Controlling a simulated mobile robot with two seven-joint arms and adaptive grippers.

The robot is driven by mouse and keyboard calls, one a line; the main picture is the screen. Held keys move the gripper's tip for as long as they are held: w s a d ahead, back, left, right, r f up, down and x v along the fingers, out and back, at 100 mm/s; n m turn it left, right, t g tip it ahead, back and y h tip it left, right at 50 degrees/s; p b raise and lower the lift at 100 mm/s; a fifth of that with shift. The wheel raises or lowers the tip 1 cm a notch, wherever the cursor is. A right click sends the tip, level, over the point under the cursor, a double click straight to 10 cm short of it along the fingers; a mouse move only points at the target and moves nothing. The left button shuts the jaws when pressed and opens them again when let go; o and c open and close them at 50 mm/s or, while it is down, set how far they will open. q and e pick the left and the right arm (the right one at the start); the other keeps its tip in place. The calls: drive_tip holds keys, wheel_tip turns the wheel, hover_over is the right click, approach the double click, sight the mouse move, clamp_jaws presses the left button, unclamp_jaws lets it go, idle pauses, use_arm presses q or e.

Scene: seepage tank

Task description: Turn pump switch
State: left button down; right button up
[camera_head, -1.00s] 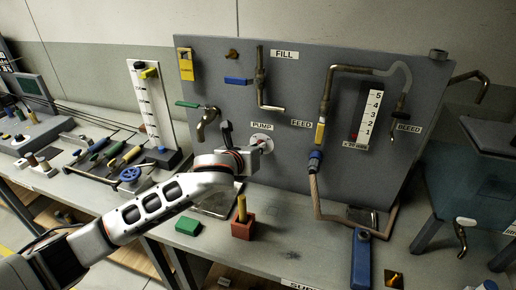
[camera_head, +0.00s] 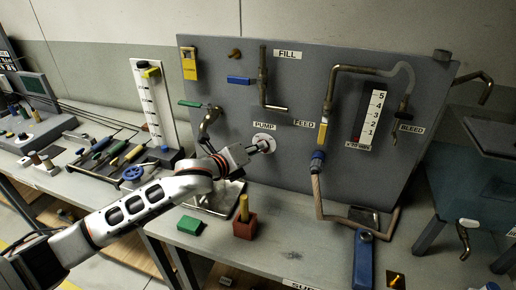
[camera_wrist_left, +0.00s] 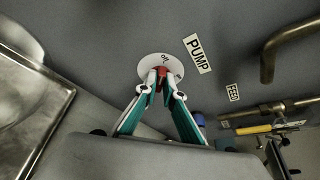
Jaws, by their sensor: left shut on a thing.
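The pump switch is a round white dial (camera_head: 264,138) with a small red knob, low on the grey panel under the PUMP label (camera_head: 265,127). My left gripper (camera_head: 263,147) is at the dial, its arm coming in from the left. In the left wrist view the dial (camera_wrist_left: 147,66) lies flat on the panel, and the two teal and white fingers (camera_wrist_left: 161,84) converge on the red knob (camera_wrist_left: 162,71). The gripper is shut on this knob, whose sides are partly hidden by the fingertips. The PUMP label (camera_wrist_left: 198,54) is right of the dial there. My right gripper is not in view.
The grey panel (camera_head: 300,165) carries pipes and taps, with a brass spout (camera_head: 209,122) left of the dial. A red block (camera_head: 244,227) and green block (camera_head: 190,225) are on the bench below. A blue-handled tool (camera_head: 362,260) is at the front right.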

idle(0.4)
use_arm(q)
drive_tip(key=c, duration=2.2)
unclamp_jaws()
drive_tip(key=shift+o, duration=0.2)
drive_tip(key=v, duration=1.2)
drive_tip(key=shift+f, duration=0.2)
